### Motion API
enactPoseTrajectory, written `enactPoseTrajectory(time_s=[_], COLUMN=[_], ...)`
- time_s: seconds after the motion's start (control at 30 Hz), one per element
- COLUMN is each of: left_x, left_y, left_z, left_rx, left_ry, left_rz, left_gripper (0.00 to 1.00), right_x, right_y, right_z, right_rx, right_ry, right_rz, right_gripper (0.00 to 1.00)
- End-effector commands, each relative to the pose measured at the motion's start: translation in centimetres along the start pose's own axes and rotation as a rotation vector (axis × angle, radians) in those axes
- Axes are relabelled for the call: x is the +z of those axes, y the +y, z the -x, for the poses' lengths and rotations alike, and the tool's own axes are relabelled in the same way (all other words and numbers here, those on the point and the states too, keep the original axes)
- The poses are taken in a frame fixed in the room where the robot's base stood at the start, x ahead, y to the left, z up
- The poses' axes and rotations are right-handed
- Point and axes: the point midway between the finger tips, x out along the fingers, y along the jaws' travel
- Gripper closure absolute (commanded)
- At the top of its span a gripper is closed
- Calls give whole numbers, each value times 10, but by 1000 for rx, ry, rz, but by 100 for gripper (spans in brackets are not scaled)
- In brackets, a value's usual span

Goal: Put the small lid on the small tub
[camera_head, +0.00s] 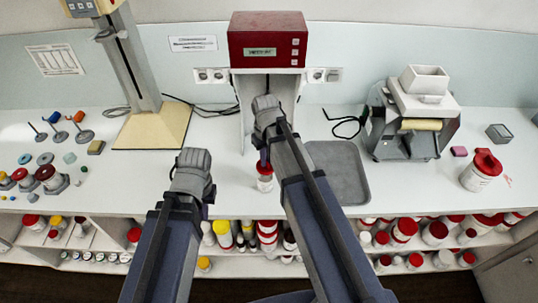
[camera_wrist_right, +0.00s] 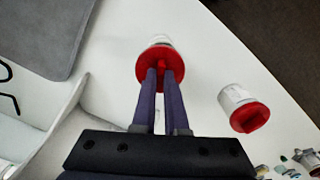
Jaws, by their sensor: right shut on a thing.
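The small lid (camera_wrist_right: 160,62) is red and round with a raised grip in the middle. My right gripper (camera_wrist_right: 163,72) is shut on that grip; in the head view the gripper (camera_head: 264,158) points down at the counter. The small white tub (camera_wrist_right: 158,39) shows past the lid's far edge, directly under or behind it. In the head view the tub (camera_head: 265,185) stands below the gripper near the counter's front edge. I cannot tell whether lid and tub touch. My left gripper (camera_head: 194,165) is over the counter to the left, its fingertips hidden.
Another white tub with a red top (camera_wrist_right: 243,108) stands beside it in the wrist view. A grey tray (camera_head: 338,172) lies to the right. A red-topped machine (camera_head: 268,40) stands behind. A larger red-lidded tub (camera_head: 481,172) is far right. Shelves below hold several tubs.

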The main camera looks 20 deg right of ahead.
Motion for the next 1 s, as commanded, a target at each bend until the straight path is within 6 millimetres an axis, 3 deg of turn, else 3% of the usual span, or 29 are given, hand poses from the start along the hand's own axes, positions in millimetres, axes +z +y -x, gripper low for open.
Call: enactPoseTrajectory(time_s=[0.37,0.8,1.0], left_x=[-1,-2,-3], left_y=[1,4,4], left_z=[-7,-40,-45], left_rx=[0,-1,-1], left_ry=[0,0,0], left_rz=[-1,-6,-6], left_gripper=[100,100,100], right_x=[0,0,0], right_y=[-1,0,0], right_z=[-7,-40,-46], right_rx=[0,0,0], right_ry=[0,0,0], right_rz=[2,1,1], right_gripper=[100,100,100])
